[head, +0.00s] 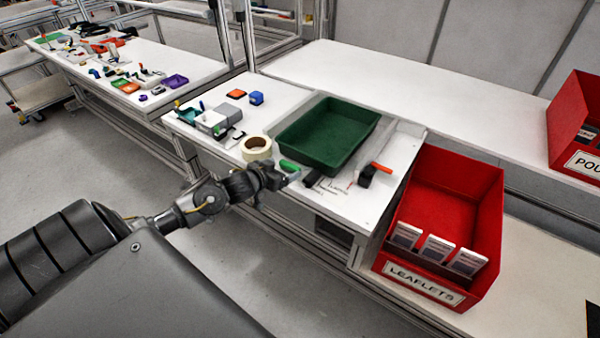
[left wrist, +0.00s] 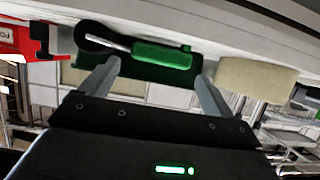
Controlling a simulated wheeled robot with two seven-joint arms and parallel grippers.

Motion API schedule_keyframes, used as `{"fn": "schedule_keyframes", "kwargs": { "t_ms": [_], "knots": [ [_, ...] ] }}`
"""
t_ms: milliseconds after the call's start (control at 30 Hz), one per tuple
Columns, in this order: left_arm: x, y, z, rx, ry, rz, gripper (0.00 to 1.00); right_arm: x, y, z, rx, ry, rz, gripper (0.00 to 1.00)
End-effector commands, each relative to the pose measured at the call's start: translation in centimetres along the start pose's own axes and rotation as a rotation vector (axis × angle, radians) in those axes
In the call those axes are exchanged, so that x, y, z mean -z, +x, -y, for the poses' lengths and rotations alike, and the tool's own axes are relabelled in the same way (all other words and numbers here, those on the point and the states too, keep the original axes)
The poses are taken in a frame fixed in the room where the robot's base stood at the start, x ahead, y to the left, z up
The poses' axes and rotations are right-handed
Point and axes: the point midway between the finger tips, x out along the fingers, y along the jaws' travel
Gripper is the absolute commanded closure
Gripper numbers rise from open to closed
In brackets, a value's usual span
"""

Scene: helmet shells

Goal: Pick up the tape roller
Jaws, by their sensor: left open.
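The tape roller has a green handle, a thin metal shaft and a black roller. In the head view its green handle (head: 289,165) lies on the white table in front of the green tray, partly behind my gripper. In the left wrist view the tape roller (left wrist: 163,55) lies across the picture, black roller at the left. My left gripper (head: 287,177) is at the table's front edge, close to the handle. In the left wrist view its two fingers (left wrist: 160,70) are apart, with the handle just beyond and between their tips. Contact cannot be told. My right gripper is out of view.
A green tray (head: 330,134) stands behind the roller. A cream tape roll (head: 257,147) stands to its left, close by. A black tool with an orange handle (head: 368,175) lies to the right. A red leaflet box (head: 485,195) stands beyond the table's right edge.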

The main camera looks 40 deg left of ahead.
Motion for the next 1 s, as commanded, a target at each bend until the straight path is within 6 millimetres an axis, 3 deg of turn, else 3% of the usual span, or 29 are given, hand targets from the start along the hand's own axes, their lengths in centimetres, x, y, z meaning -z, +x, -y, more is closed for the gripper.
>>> {"fn": "schedule_keyframes", "kwargs": {
  "t_ms": [167, 500, 767, 1000],
  "knots": [
    [0.1, 0.7, 0.0, 0.0, 0.0, -0.001, 0.12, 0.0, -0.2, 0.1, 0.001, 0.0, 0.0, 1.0],
    [0.0, 5.0, 0.1, 0.0, 0.0, 0.0, 0.12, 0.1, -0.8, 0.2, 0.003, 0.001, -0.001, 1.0],
    [-0.1, 5.2, 0.1, -0.001, 0.001, 0.0, 0.12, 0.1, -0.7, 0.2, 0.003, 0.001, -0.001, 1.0],
    [-0.1, 5.2, 0.1, -0.001, 0.001, 0.0, 0.42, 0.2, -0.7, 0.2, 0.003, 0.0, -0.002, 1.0]
  ]
}}
